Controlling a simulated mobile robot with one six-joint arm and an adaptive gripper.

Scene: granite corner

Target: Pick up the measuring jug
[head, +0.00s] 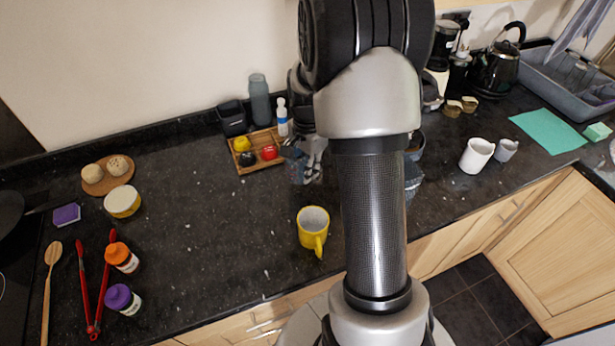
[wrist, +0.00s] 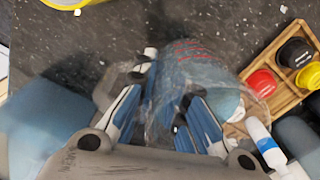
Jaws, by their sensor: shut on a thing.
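The measuring jug (wrist: 190,52) is clear plastic with red markings, in the upper middle of the wrist view. My gripper (wrist: 166,88) is shut on it, with blue-and-white fingers at the jug's wall. The jug's outline is faint, so I cannot tell whether its base touches the counter. In the head view my gripper (head: 312,165) is low over the counter, just right of the wooden tray, partly hidden by my arm. The jug is hard to make out there.
The wooden tray (head: 246,166) with small coloured items is close to the gripper, with a white-and-blue bottle (head: 282,118) behind it. A yellow mug (head: 312,227) stands in front. A clear bluish vessel (head: 413,183) shows right of my arm.

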